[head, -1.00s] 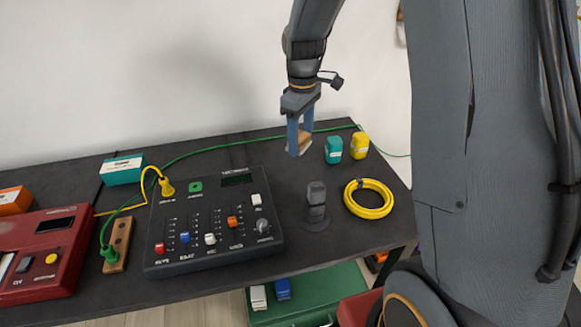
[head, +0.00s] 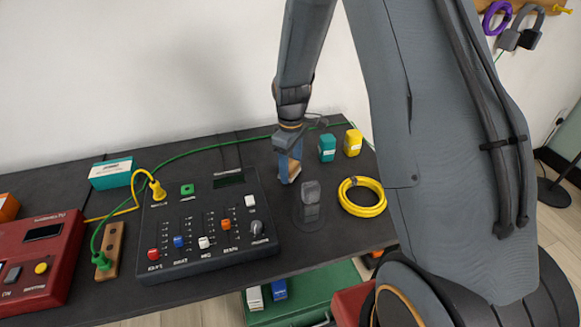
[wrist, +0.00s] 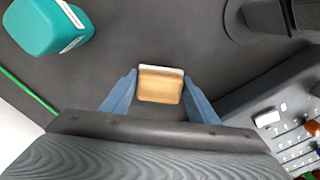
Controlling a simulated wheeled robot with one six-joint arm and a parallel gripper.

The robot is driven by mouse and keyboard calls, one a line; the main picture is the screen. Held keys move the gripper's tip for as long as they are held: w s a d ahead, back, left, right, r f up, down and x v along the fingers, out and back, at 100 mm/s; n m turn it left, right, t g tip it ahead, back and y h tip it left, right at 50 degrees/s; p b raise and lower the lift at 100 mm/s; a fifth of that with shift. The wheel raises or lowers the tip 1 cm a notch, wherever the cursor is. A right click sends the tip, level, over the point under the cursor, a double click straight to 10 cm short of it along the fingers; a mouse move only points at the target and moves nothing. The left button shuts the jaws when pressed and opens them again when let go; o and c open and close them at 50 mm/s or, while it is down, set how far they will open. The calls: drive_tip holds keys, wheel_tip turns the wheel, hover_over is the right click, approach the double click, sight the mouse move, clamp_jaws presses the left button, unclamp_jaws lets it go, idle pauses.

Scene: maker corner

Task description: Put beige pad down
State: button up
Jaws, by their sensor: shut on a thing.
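The beige pad (wrist: 160,86) is a small tan block with a pale edge. It sits between the two blue fingers of my gripper (wrist: 160,97) in the wrist view. In the head view my gripper (head: 289,170) points down at the dark table (head: 330,232), behind the grey stand and right of the black control box. The pad (head: 294,171) shows at the fingertips, low over the table. I cannot tell whether the pad touches the table.
A teal container (head: 327,147) and a yellow one (head: 352,142) stand to the right. A grey stand (head: 311,200) and a yellow cable coil (head: 362,197) are in front. The black control box (head: 208,225) is at left. A green cable (head: 215,145) runs behind.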

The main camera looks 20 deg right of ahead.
sight(291, 165)
drive_tip(key=shift+f, duration=0.25)
drive_tip(key=shift+f, duration=0.2)
drive_tip(key=o, duration=1)
drive_tip(key=shift+r, duration=0.1)
wheel_tip(291, 165, up, 12)
drive_tip(key=b, duration=0.2)
drive_tip(key=s+m, duration=0.3)
drive_tip(key=s, duration=0.4)
drive_tip(key=s+m, duration=0.3)
drive_tip(key=s, duration=0.4)
drive_tip(key=s+m, duration=0.3)
drive_tip(key=s, duration=0.5)
drive_tip(key=shift+a+r, duration=0.3)
drive_tip(key=shift+r, duration=0.1)
